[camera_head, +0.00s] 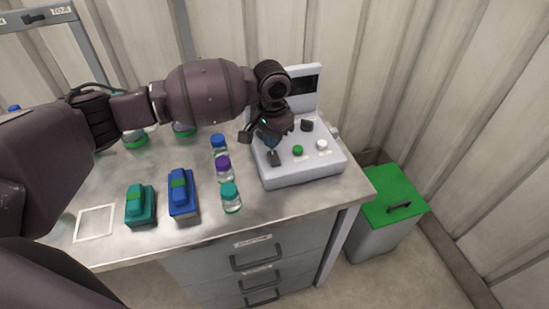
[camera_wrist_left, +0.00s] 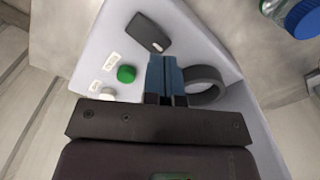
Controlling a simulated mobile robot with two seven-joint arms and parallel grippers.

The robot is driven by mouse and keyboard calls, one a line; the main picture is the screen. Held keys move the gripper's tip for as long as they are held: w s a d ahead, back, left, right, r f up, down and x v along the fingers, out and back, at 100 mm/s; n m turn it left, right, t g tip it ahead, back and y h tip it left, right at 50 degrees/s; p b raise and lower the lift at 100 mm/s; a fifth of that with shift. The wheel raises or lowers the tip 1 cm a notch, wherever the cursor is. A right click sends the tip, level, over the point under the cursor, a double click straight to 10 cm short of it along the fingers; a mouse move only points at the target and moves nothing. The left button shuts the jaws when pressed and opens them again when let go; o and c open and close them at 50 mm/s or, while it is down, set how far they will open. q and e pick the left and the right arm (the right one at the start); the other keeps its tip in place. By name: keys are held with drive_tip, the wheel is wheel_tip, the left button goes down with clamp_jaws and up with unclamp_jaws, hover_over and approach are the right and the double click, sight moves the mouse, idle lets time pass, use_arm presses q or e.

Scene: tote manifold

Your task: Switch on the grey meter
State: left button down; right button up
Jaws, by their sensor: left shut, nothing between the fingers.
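The grey meter (camera_head: 303,172) stands at the right end of the bench, its dark screen (camera_head: 304,85) raised at the back. On its sloped panel are a dark switch (camera_head: 274,158) at the front left, a green button (camera_head: 298,150), a white button (camera_head: 322,145) and a dark knob (camera_head: 306,125). My left gripper (camera_head: 269,140) is shut and empty over the panel, just behind the switch. In the left wrist view the blue fingers (camera_wrist_left: 165,70) point toward the switch (camera_wrist_left: 148,32); contact cannot be told. A dark ring (camera_wrist_left: 205,86) is beside them.
Bottles with blue (camera_head: 218,141), purple (camera_head: 223,162) and teal (camera_head: 230,190) caps stand left of the meter. A green block (camera_head: 140,207) and a blue block (camera_head: 182,200) lie farther left. A green-lidded bin (camera_head: 394,197) stands on the floor at right.

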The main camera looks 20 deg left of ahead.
sight(272, 153)
drive_tip(key=shift+s+f, duration=0.15)
drive_tip(key=shift+s, duration=0.25)
use_arm(q)
drive_tip(key=shift+f, duration=0.25)
use_arm(e)
drive_tip(key=shift+w+r, duration=0.2)
drive_tip(key=shift+w, duration=0.3)
use_arm(q)
drive_tip(key=shift+f, duration=0.2)
use_arm(e)
drive_tip(key=shift+s+f, duration=0.15)
drive_tip(key=shift+s, duration=0.05)
use_arm(q)
drive_tip(key=shift+f, duration=0.2)
use_arm(e)
drive_tip(key=shift+s+f, duration=0.2)
drive_tip(key=shift+s, duration=0.15)
use_arm(q)
drive_tip(key=shift+f, duration=0.45)
use_arm(e)
drive_tip(key=shift+w+r, duration=0.2)
drive_tip(key=shift+w, duration=0.3)
